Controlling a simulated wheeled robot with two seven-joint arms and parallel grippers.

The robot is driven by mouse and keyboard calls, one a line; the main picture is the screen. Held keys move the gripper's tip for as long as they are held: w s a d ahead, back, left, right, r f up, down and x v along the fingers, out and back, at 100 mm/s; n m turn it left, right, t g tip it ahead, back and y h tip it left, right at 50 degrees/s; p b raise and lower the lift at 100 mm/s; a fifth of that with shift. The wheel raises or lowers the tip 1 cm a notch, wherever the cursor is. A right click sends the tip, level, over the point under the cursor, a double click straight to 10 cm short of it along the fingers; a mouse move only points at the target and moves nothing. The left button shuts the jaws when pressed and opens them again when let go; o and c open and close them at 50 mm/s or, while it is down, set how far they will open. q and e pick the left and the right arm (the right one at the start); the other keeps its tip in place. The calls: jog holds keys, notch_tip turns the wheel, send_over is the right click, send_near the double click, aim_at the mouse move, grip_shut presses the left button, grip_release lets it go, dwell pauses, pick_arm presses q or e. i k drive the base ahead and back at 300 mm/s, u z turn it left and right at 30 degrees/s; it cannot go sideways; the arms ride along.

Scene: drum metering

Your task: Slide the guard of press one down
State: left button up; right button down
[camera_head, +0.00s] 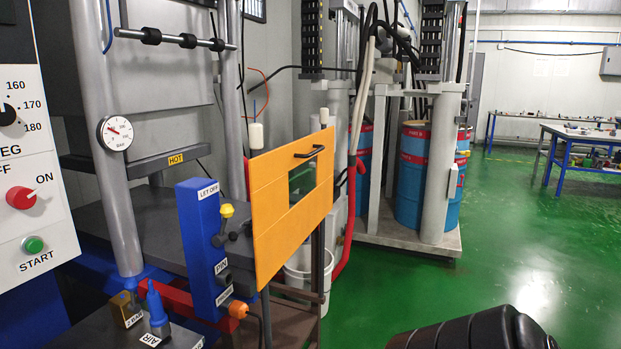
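An orange guard panel (268,218) stands upright in the middle of the camera_head view. It has a small dark window (302,182) and a black bar handle (309,152) near its top edge. White-capped posts (256,136) show just above the panel, and bare frame shows below its right part, so it sits high on its posts. I cannot read a press number on it. Neither of my grippers is in view, and nothing touches the handle. A dark rounded part at the bottom right looks like my own arm.
A blue control box (203,245) labelled LET OFF stands left of the guard. A grey press column with a gauge (115,133) and a HOT label (176,160) is behind. Green floor at right is clear.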

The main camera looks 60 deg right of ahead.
aim_at(278, 230)
jog(key=z, duration=2.1)
jog(key=k, duration=0.45)
jog(key=u, duration=0.55)
jog(key=i, duration=0.9)
jog(key=z, duration=0.35)
